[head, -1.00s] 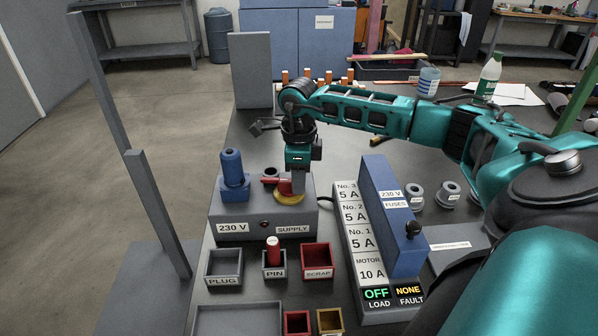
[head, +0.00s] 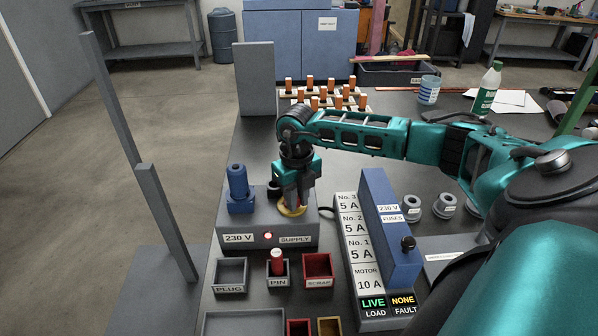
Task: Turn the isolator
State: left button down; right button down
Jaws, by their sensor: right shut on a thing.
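The isolator is a red handle on a yellow round base (head: 292,210), on top of the grey supply box (head: 228,225) marked 230 V SUPPLY. My right gripper (head: 291,203) points down over the yellow base and is shut on the handle, which is mostly hidden behind the fingers. The load display (head: 374,303) reads LIVE in green, and the fault display (head: 402,300) reads NONE. My left gripper does not show.
A blue plug (head: 238,182) stands on the supply box, left of my gripper. The fuse box (head: 388,235) with a raised blue cover stands to the right. Small PLUG (head: 230,289), PIN (head: 277,281) and SCRAP (head: 318,283) trays lie in front. Orange-topped pieces stand behind my arm.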

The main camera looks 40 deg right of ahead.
jog(key=m+p, duration=0.1)
jog(key=m, duration=0.1)
jog(key=a+m+p, duration=0.1)
jog(key=m, duration=0.1)
jog(key=shift+f+m, duration=0.15)
jog(key=shift+m, duration=0.15)
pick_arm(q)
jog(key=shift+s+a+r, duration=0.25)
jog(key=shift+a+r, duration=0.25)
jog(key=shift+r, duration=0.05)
pick_arm(e)
jog(key=shift+a+m, duration=0.1)
jog(key=shift+m, duration=0.4)
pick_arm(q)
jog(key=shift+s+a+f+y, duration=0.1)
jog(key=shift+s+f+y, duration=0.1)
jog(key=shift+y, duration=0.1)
pick_arm(e)
jog(key=shift+f, duration=0.1)
jog(key=c, duration=1)
grip_release()
jog(key=shift+w, duration=0.15)
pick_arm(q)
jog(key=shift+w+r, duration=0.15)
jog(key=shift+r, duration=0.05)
pick_arm(e)
jog(key=shift+w+r, duration=0.1)
jog(key=shift+r, duration=0.1)
